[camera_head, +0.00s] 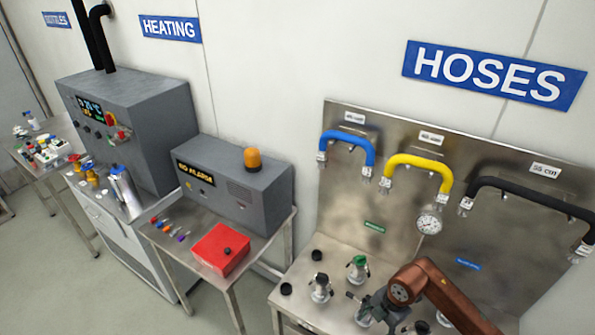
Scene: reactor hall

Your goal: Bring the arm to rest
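One copper-coloured arm of mine comes in from the lower right corner. Its dark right gripper (372,307) is low over the steel hose bench, among the small metal fittings. The gripper overlaps a fitting in the picture; I cannot tell whether it touches it or whether the fingers are open or shut. My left gripper and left arm are not in view.
Blue (347,141), yellow (417,162) and black (530,188) hoses hang on the steel back panel (352,200), with a gauge (429,221). A green-topped fitting (357,270) stands near the gripper. Left are an alarm box (228,195), red box (221,249) and heating unit (130,120).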

